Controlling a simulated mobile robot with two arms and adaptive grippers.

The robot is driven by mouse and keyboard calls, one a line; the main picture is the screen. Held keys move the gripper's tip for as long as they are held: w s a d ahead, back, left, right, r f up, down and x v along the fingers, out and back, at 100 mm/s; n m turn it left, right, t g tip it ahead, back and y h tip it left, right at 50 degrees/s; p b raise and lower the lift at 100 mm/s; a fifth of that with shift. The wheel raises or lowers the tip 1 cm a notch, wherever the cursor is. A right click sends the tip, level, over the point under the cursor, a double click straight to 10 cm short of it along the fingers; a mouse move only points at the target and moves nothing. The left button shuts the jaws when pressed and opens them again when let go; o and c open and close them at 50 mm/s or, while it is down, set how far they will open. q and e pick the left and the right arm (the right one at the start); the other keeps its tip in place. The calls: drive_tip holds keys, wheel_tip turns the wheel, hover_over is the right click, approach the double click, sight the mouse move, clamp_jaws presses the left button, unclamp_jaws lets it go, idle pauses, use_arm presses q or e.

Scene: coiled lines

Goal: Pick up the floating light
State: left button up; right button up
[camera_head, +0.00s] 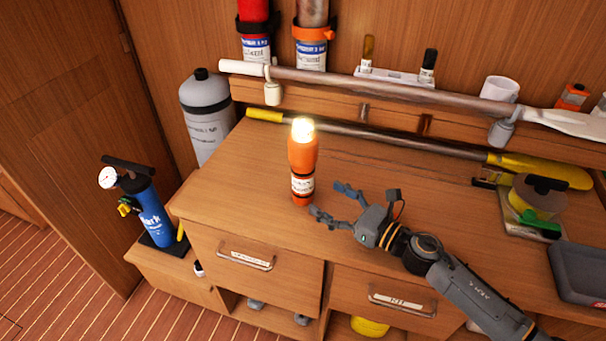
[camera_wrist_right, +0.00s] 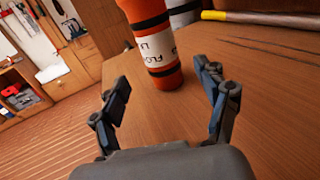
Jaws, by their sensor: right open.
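The floating light (camera_head: 302,163) is an orange cylinder with a white label and a glowing top. It stands upright on the wooden cabinet top, near its left part. My right gripper (camera_head: 328,203) comes in from the right and is open, with its fingertips just right of the light's lower part. In the right wrist view the light (camera_wrist_right: 153,45) stands ahead, beyond the open fingers of the right gripper (camera_wrist_right: 158,88); its top is cut off. The gripper holds nothing. My left gripper does not show.
A boathook-like pole with a yellow end (camera_head: 540,170) lies behind the light. A grey cylinder (camera_head: 206,110) stands at the back left, and a blue pump (camera_head: 150,210) stands lower left. A yellow roll (camera_head: 538,195) and a grey tray (camera_head: 580,272) lie right. The top left of the light is clear.

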sight(312, 189)
drive_tip(key=shift+p+x, duration=0.45)
drive_tip(key=shift+x, duration=0.45)
drive_tip(key=shift+w+a+f, duration=0.2)
drive_tip(key=shift+w+a, duration=0.2)
drive_tip(key=shift+a, duration=0.05)
drive_tip(key=x, duration=0.3)
drive_tip(key=shift+w+a+p, duration=0.15)
drive_tip(key=shift+w+p, duration=0.05)
drive_tip(key=shift+p, duration=0.2)
drive_tip(key=shift+w+a, duration=0.35)
drive_tip(key=shift+a, duration=0.1)
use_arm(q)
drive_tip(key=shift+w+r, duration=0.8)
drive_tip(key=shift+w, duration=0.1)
use_arm(e)
clamp_jaws()
